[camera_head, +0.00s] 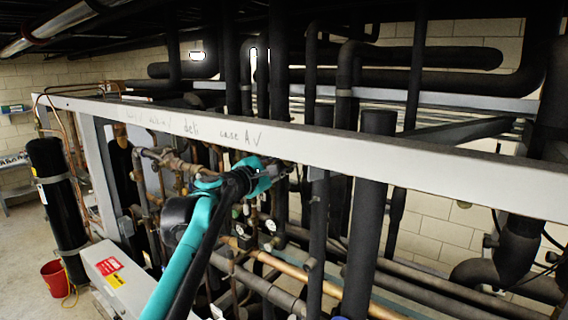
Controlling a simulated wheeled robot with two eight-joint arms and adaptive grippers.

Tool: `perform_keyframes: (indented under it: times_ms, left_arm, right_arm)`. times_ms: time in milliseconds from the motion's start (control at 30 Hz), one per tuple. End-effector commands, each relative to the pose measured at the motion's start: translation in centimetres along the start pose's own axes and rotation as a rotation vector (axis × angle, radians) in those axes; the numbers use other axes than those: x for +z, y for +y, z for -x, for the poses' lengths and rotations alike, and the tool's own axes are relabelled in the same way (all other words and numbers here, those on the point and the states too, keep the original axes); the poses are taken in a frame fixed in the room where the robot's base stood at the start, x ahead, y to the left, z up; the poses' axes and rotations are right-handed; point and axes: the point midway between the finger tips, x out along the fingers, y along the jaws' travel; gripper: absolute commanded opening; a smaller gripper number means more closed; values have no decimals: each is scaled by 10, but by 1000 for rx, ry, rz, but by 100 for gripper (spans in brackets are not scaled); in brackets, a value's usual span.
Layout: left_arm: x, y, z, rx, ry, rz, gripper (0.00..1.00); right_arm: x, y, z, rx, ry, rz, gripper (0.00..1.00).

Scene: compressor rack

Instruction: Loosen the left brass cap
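A teal and black arm comes in from the bottom, left of the middle, and ends in my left gripper (283,170). The gripper is just below the long pale beam, in front of dark pipes. I cannot tell whether its fingers are open or shut, or whether they touch anything. Brass-coloured fittings (176,163) show to the left of the gripper, behind the arm. I cannot pick out the left brass cap for certain; the arm and gripper hide part of the pipework. My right gripper is not in view.
The pale beam (330,143), with handwriting on it, crosses the view in front of the rack. Thick black pipes (372,220) stand close on the right. A black cylinder (58,195) and a red bucket (57,279) stand at the left, with bare floor around them.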

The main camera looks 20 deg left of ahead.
Motion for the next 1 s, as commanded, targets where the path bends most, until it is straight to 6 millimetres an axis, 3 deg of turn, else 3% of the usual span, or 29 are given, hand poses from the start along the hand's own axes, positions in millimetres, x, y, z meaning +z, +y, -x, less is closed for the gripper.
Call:
perform_keyframes:
  times_ms: [333, 900, 933, 1000]
  left_arm:
    - [0, 0, 0, 1, 1, 152, 0]
    - [0, 0, 0, 0, 0, 182, 0]
    - [0, 0, 0, 0, 0, 182, 27]
    - [0, 0, 0, 0, 0, 182, 45]
  right_arm:
    - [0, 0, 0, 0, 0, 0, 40]
    - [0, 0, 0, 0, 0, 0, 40]
    - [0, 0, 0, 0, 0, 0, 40]
    - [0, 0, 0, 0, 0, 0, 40]
